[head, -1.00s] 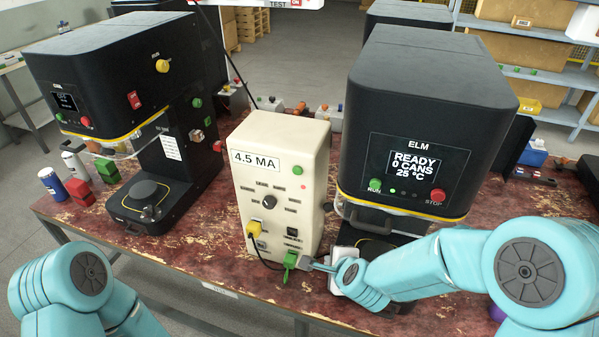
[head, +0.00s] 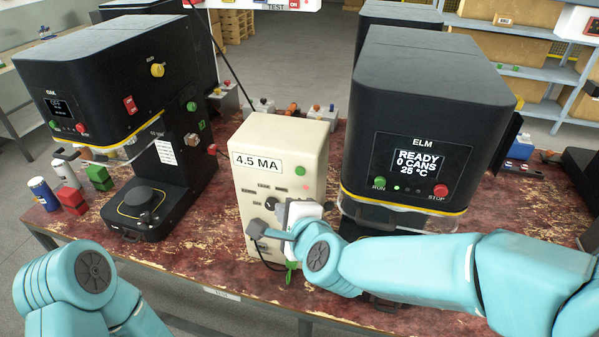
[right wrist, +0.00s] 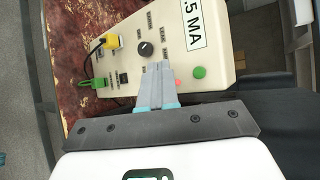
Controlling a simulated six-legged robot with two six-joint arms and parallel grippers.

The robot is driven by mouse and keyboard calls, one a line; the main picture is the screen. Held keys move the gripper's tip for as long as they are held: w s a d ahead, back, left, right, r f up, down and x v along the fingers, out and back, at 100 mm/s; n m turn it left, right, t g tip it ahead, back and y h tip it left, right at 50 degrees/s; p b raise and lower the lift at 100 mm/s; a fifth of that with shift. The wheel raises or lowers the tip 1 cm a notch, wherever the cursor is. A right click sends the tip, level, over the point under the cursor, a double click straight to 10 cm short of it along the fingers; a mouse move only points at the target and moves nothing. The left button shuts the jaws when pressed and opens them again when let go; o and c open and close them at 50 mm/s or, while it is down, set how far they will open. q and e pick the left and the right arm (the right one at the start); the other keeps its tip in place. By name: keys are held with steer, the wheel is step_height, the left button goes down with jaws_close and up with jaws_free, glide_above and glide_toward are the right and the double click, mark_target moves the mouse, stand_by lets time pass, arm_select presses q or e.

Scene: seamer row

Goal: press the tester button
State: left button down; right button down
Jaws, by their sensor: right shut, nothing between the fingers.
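The tester is a cream box (head: 262,185) with a "4.5 MA" label, standing on the bench between two black machines. A round green button (head: 300,169) sits high on its right side, with a small red dot below it. The green button also shows in the right wrist view (right wrist: 200,72), to the right of the fingertips. My right gripper (head: 257,229) is shut and empty in front of the tester's lower face. In the right wrist view its fingertips (right wrist: 158,66) lie over the panel beside the black knob (right wrist: 145,48); contact cannot be told. My left gripper is out of view.
The ELM machine (head: 428,120) stands close on the right, another black machine (head: 110,85) on the left. Bare bench top (head: 205,245) lies left of the tester.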

steer(key=w+d, duration=0.2)
steer(key=w, duration=0.6)
steer(key=shift+w+d, duration=0.2)
steer(key=shift+d, duration=0.1)
steer(key=shift+w, duration=0.1)
stand_by(1.9)
steer(key=shift+w+d, duration=0.15)
steer(key=shift+w, duration=0.15)
steer(key=shift+w+d, duration=0.1)
steer(key=shift+w, duration=0.3)
stand_by(0.6)
steer(key=shift+s, duration=0.1)
steer(key=shift+s+a+b, duration=0.25)
steer(key=shift+s+b, duration=0.05)
steer(key=shift+s, duration=0.4)
steer(key=shift+s+a, duration=0.25)
steer(key=shift+s, duration=0.55)
steer(key=shift+s+a, duration=0.25)
steer(key=shift+s, duration=0.55)
steer(key=shift+s+a, duration=0.25)
steer(key=shift+s, duration=0.55)
